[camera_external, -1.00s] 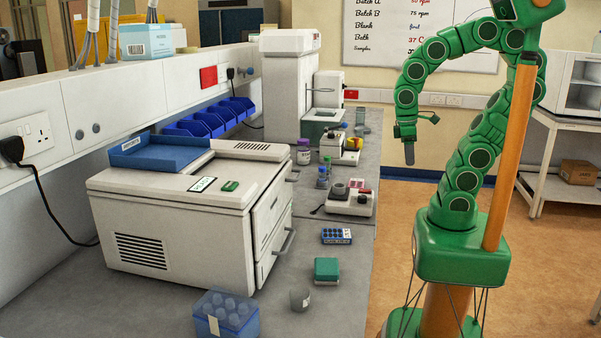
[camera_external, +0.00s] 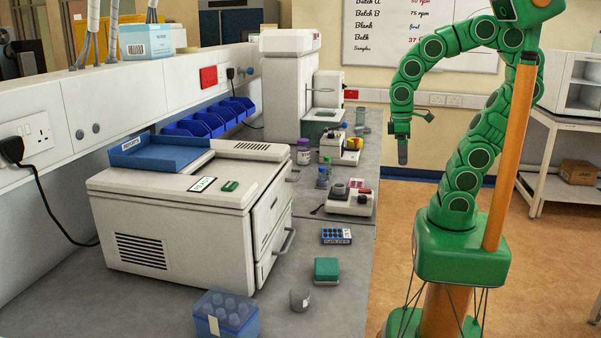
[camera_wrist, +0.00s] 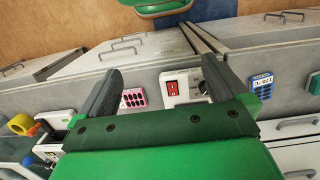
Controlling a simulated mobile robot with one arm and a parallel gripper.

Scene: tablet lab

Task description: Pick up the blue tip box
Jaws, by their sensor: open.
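A small blue tip box (camera_external: 336,236) with dark round holes and a pale label lies on the bench, right of the big white machine. It also shows in the wrist view (camera_wrist: 261,84), to the right of my fingers. A larger translucent blue box (camera_external: 226,315) with several rounded tops stands at the front of the bench. My gripper (camera_external: 403,152) hangs fingers down over the floor side, to the right of the bench edge and well above it. In the wrist view my gripper (camera_wrist: 162,75) has its two dark fingers wide apart, with nothing held between them.
A green box (camera_external: 326,269) and a grey cup (camera_external: 300,299) stand in front of the small blue box. A small white device (camera_external: 349,201) stands behind it. The white machine (camera_external: 190,210) is a tall obstacle on the left. Bare bench surrounds the small box.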

